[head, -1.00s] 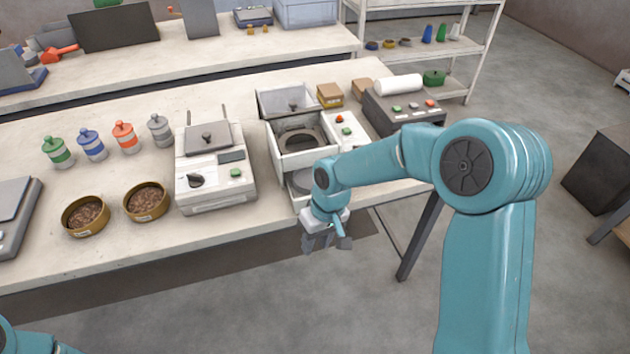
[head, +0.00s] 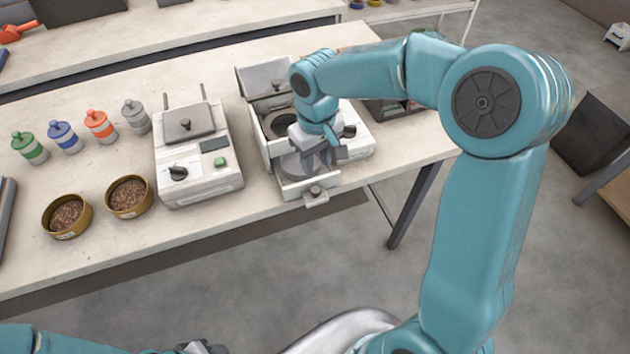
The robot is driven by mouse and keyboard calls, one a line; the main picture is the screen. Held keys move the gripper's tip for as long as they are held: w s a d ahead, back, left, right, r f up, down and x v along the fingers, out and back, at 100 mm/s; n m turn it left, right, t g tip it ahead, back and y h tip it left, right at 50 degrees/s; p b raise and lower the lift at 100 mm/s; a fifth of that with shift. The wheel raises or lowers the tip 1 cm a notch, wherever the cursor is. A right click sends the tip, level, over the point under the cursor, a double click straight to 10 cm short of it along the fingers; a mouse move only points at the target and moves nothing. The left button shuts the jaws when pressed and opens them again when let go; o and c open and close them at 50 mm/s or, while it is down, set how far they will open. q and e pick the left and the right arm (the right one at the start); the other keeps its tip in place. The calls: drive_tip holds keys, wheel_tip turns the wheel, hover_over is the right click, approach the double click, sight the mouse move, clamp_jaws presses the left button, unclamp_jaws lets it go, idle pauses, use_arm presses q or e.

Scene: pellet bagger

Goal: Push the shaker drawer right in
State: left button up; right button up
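The shaker is a white, open-topped machine (head: 262,130) on the bench, with its lid (head: 272,78) raised at the back. Its drawer (head: 296,190) sticks out at the front, past the bench edge. A small handle (head: 315,195) is on the drawer front, and a round grey pan shows inside. My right gripper (head: 322,158) points down over the drawer, behind the handle. Its fingers look spread, with nothing held between them; it hides part of the drawer and the shaker front. My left gripper (head: 203,347) shows only partly at the bottom edge, and its fingers cannot be made out.
Left of the shaker stands a white machine (head: 198,165) with a dark knob. Two bowls of pellets (head: 67,216) and several coloured bottles (head: 64,137) are farther left. A dark control box (head: 392,110) is to the right, behind my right arm. The floor before the bench is clear.

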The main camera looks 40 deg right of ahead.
sight(316, 190)
wheel_tip(316, 190, down, 9)
drive_tip(key=shift+r+p, duration=0.2)
drive_tip(key=shift+p, duration=0.1)
drive_tip(key=shift+s+d+f, duration=0.1)
drive_tip(key=shift+f, duration=0.4)
drive_tip(key=shift+w+a+f, duration=0.1)
drive_tip(key=shift+w+a, duration=0.1)
drive_tip(key=shift+s+d, duration=0.1)
drive_tip(key=shift+d, duration=0.05)
clamp_jaws()
